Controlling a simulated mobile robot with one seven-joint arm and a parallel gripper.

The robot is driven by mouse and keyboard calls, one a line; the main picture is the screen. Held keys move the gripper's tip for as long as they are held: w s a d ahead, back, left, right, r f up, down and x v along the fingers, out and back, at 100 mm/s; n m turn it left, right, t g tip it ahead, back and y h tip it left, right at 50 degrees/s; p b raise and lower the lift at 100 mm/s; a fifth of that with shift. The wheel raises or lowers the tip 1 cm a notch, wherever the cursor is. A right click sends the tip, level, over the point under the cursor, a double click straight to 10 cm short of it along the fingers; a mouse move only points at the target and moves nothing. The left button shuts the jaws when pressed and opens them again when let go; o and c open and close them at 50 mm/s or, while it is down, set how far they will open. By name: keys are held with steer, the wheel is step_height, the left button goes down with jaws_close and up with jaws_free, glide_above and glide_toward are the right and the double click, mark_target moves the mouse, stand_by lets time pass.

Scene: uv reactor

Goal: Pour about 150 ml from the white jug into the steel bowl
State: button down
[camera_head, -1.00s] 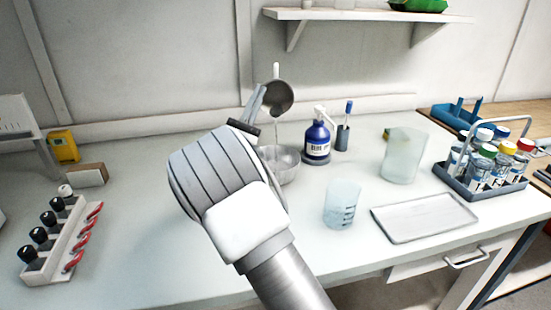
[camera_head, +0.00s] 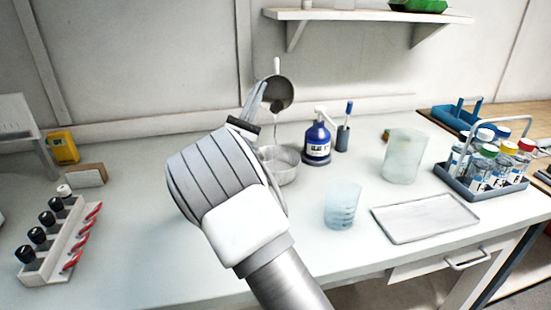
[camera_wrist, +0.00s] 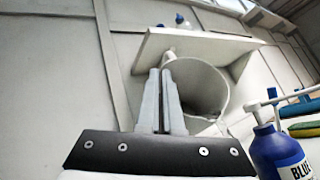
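The white jug (camera_head: 283,86) is held in the air, strongly tilted, its mouth facing the head camera and its inside in grey shade. A thin stream runs down from its lower rim toward the steel bowl (camera_head: 284,174). The bowl stands on the bench below the jug, its left part hidden by my arm. My gripper (camera_head: 260,90) is shut on the jug at its left side, apparently at the handle. In the wrist view the fingers (camera_wrist: 160,88) are close together beside the jug (camera_wrist: 222,92). The liquid level in the bowl is hard to tell.
A blue pump bottle (camera_head: 317,142) stands close right of the bowl. A measuring beaker (camera_head: 342,206), a larger clear beaker (camera_head: 403,157), a white tray (camera_head: 424,218) and a bottle carrier (camera_head: 483,178) are further right. A rack (camera_head: 60,238) stands left. A shelf (camera_head: 370,15) is above.

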mark_target(266, 104)
steer(key=shift+d+r+m+h+b, duration=0.1)
steer(key=shift+r+m+h+b, duration=0.2)
steer(key=shift+r+m+h, duration=0.6)
stand_by(0.6)
steer(key=w+f+n+y+p, duration=0.2)
steer(key=y+p, duration=0.1)
steer(key=w+f+n+y+p, duration=0.1)
steer(key=n+p, duration=0.1)
steer(key=shift+w+d+f+g+y, duration=0.1)
steer(key=shift+f+g+y, duration=0.2)
steer(key=shift+y, duration=0.1)
steer(key=f+n+g+y+p, duration=0.1)
steer(key=w+f+n+g+y+p, duration=0.1)
steer(key=f+p, duration=0.1)
steer(key=f+y+p, duration=0.1)
steer(key=f+p, duration=0.1)
steer(key=shift+w+f+n+g, duration=0.15)
steer(key=shift+w+n+g, duration=0.25)
steer(key=shift+f, duration=0.1)
stand_by(1.0)
